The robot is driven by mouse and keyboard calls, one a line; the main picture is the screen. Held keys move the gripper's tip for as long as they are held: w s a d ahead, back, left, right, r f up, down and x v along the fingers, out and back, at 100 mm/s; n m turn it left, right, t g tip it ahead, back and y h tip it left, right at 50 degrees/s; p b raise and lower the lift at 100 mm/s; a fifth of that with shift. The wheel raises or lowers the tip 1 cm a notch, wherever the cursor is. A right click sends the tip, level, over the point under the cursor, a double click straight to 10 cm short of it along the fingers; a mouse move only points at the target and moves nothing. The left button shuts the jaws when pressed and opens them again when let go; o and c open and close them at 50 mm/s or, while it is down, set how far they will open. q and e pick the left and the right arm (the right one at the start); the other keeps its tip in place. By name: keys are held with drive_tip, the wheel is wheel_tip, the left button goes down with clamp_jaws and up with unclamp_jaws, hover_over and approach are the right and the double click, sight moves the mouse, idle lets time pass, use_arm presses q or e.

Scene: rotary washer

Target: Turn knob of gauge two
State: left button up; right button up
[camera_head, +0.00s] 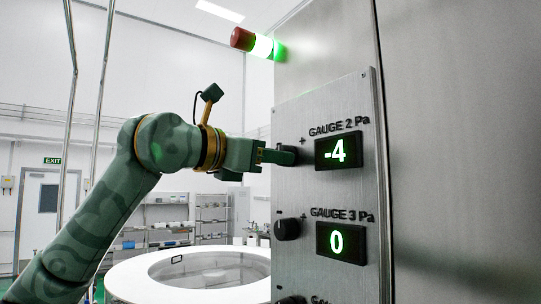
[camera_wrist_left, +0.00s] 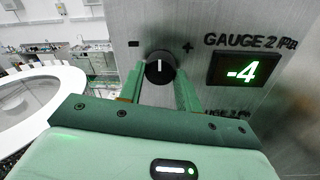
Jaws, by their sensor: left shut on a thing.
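The gauge two knob (camera_wrist_left: 160,67) is a round black dial with a white pointer mark that points about straight up. It sits on the metal panel between a minus and a plus sign. My left gripper (camera_head: 290,156) reaches the knob from the left, and its green fingers (camera_wrist_left: 160,90) are shut on the knob's sides. In the head view the fingers mostly hide this knob. The gauge two display (camera_head: 338,150) reads -4 in green, and it also reads -4 in the left wrist view (camera_wrist_left: 238,70). My right gripper is not in view.
Below is the gauge three knob (camera_head: 287,229) with its display (camera_head: 341,242) reading 0. Another knob shows partly at the bottom edge. A large white round washer (camera_head: 130,280) stands lower left. A red and green signal light (camera_head: 258,45) sticks out above the panel.

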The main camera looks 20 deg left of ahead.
use_arm(q)
drive_tip(key=m+h, duration=0.1)
drive_tip(key=m, duration=1)
drive_tip(key=shift+m, duration=0.4)
idle(0.5)
drive_tip(key=o, duration=1)
